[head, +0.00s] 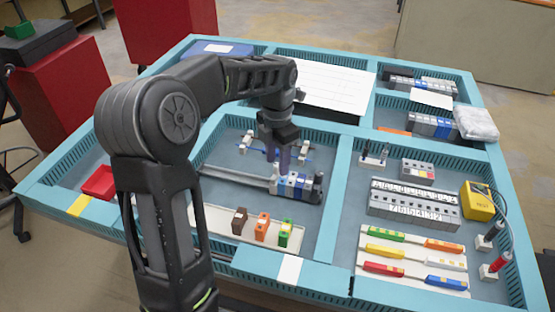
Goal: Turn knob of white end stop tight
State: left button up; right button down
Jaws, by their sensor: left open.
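A metal rail (235,177) lies in the middle compartment of the blue tray table. A row of grey, blue and white blocks (297,187) sits at its right end. My left gripper (283,165) points down over the left end of this row, open. Its fingers are small and dark here, and I cannot tell whether they touch a block. The white end stop and its knob cannot be made out clearly; the gripper covers part of that spot. My right gripper is not in view.
Brown, orange and green blocks (262,230) stand on a pale strip in front of the rail. A yellow tester (478,202) and a long grey terminal block (413,204) lie to the right. The tray's blue rim (255,262) borders the front.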

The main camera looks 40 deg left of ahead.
pick_arm(q)
jog(key=shift+f, duration=0.2)
grip_shut()
dwell(0.4)
